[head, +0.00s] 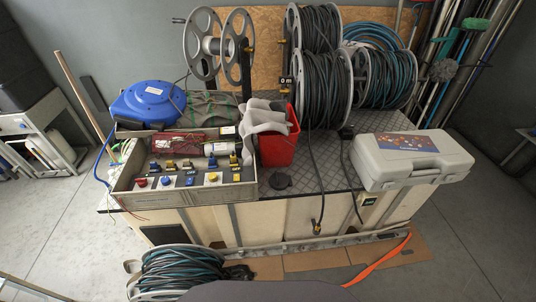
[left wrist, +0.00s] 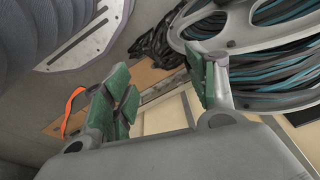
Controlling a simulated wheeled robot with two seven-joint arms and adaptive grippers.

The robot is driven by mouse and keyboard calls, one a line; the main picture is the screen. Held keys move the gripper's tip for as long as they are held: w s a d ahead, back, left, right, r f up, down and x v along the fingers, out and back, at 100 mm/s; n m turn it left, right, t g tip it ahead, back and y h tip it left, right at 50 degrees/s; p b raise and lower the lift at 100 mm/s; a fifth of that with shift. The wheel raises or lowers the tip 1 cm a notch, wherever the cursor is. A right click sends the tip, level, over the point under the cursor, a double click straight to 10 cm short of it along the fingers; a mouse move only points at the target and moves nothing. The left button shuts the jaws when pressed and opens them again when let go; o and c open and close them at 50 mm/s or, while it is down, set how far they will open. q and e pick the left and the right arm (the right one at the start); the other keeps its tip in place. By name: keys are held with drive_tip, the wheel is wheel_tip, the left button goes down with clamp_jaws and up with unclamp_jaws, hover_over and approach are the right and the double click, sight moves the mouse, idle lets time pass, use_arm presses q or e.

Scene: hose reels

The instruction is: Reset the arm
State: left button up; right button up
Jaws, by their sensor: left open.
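My left gripper (left wrist: 165,95) shows only in the left wrist view. Its two green-padded fingers are spread apart, with nothing between them. A hose reel with dark and teal hose (left wrist: 275,45) is beyond and to the right of the fingers in that view. In the head view a similar reel (head: 180,270) lies on the floor in front of the workbench at the lower left. Neither gripper shows in the head view, and my right gripper is in neither picture.
The workbench (head: 310,180) holds a control box (head: 185,185), a red bin (head: 280,140), a grey case (head: 412,157), a blue reel (head: 147,103) and large cable reels (head: 325,90). An orange strap (head: 380,262) lies on cardboard. Floor at the right (head: 455,255) is clear.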

use_arm(q)
drive_tip(key=s+a+f+p, duration=0.1)
drive_tip(key=s+f+p, duration=0.2)
drive_tip(key=s, duration=0.6)
drive_tip(key=s+a+f+g+p, duration=0.1)
drive_tip(key=s+a+f+p, duration=0.1)
drive_tip(key=s, duration=0.8)
wheel_tip(320, 180, down, 3)
drive_tip(key=shift+s+a+r+p, duration=0.2)
drive_tip(key=shift+a+p, duration=0.1)
drive_tip(key=shift+p, duration=0.55)
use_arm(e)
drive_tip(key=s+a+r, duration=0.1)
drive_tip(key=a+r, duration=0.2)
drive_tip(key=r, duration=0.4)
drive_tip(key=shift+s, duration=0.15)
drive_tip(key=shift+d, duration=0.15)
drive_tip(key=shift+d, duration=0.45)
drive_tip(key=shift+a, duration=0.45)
use_arm(q)
drive_tip(key=shift+s, duration=0.1)
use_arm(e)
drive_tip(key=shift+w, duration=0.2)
